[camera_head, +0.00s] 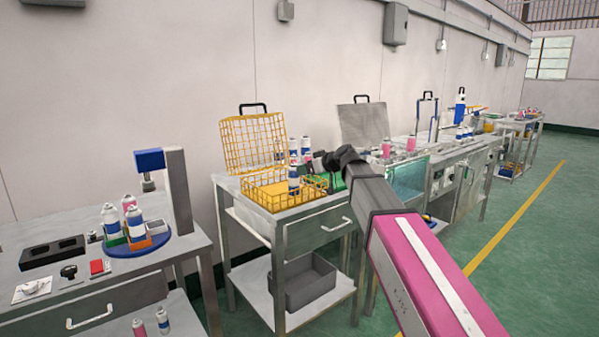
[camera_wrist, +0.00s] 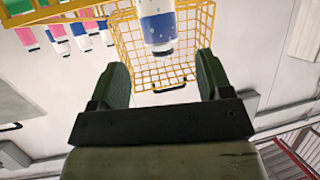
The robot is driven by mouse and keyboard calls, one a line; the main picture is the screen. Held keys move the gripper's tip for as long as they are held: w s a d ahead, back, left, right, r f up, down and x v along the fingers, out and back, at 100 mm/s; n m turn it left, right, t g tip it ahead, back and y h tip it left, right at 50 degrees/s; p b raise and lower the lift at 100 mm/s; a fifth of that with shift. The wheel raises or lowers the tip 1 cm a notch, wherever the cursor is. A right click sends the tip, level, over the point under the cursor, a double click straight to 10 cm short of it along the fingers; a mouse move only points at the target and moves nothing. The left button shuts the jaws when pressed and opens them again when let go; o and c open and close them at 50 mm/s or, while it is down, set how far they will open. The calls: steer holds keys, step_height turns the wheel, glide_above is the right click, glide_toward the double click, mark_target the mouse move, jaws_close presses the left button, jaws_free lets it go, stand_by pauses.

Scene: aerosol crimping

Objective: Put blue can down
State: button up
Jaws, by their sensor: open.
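The blue can (camera_wrist: 157,28), white with a blue band, shows in the wrist view just beyond my open gripper (camera_wrist: 160,72). Its near end is centred ahead of the gap between the two green fingers, and nothing is clamped. In the head view my gripper (camera_head: 322,160) is at the right side of the yellow wire basket (camera_head: 270,199), its fingers small and hard to make out. A blue-banded can (camera_head: 293,181) stands upright in that basket, with more cans (camera_head: 306,146) behind it. I cannot tell which of these is the one in the wrist view.
The basket's yellow mesh lid (camera_head: 253,142) stands raised behind it on a metal table (camera_head: 285,228). A blue round fixture (camera_head: 137,242) with several cans is on the left bench. A glass-fronted machine (camera_head: 408,177) stands to the right. The green floor at right is clear.

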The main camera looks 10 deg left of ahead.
steer(key=s+d+f+m+h, duration=0.1)
steer(key=d+f, duration=0.2)
steer(key=s+d+f+h, duration=0.1)
steer(key=d+f, duration=0.2)
steer(key=f, duration=0.1)
steer(key=s+d+f+m, duration=0.1)
steer(key=d+f, duration=0.2)
steer(key=d, duration=0.1)
steer(key=shift+s+d+f+m+g+h, duration=0.1)
steer(key=shift+s+f+m+g+h, duration=0.2)
steer(key=shift+g+h, duration=0.1)
steer(key=s+d+f+m+g+h, duration=0.2)
steer(key=s+d+f+m+h, duration=0.1)
steer(key=s+d+f, duration=0.4)
steer(key=s+d+f+m+g+h, duration=0.2)
steer(key=s+d+f, duration=0.4)
steer(key=d+f, duration=0.4)
steer(key=s+d+f+m+g+h, duration=0.1)
steer(key=s+d+f+m+h, duration=0.3)
steer(key=f, duration=1)
steer(key=s+d, duration=0.3)
steer(key=d, duration=0.2)
steer(key=shift+s+d+f+m+g, duration=0.25)
steer(key=shift+s+d+m+g, duration=0.05)
steer(key=shift+d+g, duration=0.1)
steer(key=shift+a, duration=0.1)
